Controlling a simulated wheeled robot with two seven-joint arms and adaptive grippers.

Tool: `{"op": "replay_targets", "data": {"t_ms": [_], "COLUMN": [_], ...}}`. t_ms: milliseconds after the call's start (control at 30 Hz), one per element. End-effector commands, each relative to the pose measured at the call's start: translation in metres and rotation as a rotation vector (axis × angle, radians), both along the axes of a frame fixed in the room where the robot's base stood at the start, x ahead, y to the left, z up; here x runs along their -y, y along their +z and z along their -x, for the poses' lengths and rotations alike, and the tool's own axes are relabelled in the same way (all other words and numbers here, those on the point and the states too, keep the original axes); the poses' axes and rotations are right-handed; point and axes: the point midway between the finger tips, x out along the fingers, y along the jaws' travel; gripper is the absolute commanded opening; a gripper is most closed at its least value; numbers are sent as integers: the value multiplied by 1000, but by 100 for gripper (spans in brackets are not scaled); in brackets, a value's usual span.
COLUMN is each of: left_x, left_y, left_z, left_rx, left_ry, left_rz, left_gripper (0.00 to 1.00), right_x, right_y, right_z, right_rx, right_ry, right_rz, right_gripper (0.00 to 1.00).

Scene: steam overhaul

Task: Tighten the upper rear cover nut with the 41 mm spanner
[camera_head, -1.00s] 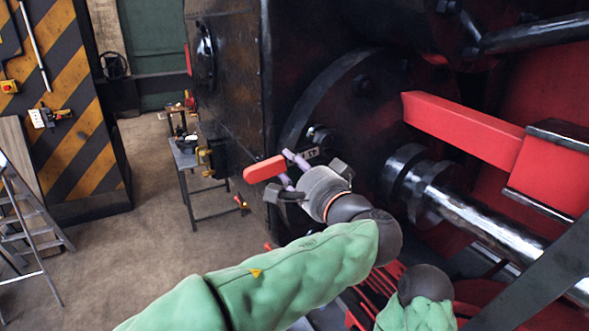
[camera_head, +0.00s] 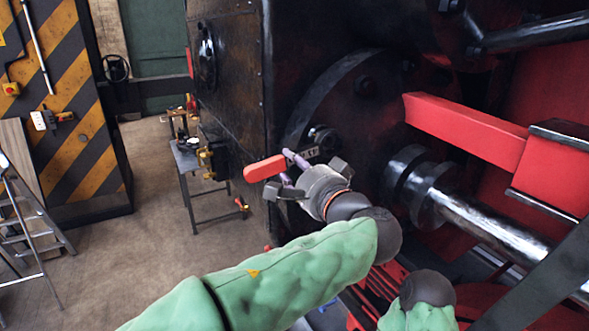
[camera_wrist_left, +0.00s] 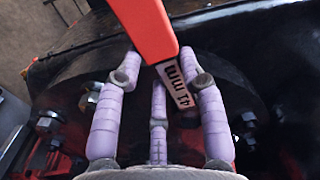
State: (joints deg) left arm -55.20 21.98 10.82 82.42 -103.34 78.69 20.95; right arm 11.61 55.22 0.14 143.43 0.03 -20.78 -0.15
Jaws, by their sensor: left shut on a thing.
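The 41 mm spanner has a red handle (camera_head: 264,168) that points left in the head view, and a pale "41 mm" label that reads clearly in the left wrist view (camera_wrist_left: 178,85). My left gripper (camera_head: 288,167) is shut on the spanner, its lilac fingers around the shaft. In the left wrist view the left gripper (camera_wrist_left: 160,80) has the spanner between its fingers. The spanner's far end lies by a cover nut (camera_head: 325,138) on the round black cover (camera_head: 315,100). Its jaw is hidden, so I cannot tell whether it sits on the nut. My right gripper is out of view.
Another cover nut (camera_head: 365,86) sits higher on the cover. A red bar (camera_head: 465,130) and a shiny piston rod (camera_head: 475,220) are close on the right. A small work table (camera_head: 205,162) stands behind at left, with a stepladder (camera_head: 30,220) at far left. Open floor lies between.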

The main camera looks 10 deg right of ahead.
Motion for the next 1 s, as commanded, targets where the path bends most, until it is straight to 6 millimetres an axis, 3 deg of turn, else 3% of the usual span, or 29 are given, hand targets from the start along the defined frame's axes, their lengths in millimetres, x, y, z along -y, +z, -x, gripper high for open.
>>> {"op": "replay_targets", "data": {"t_ms": [1000], "left_x": [-3], "left_y": [3], "left_z": [-6], "left_rx": [4], "left_ry": [1], "left_rz": [3], "left_gripper": [0], "right_x": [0], "right_y": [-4], "right_z": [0], "right_rx": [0], "right_ry": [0], "right_rz": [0], "right_gripper": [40]}}
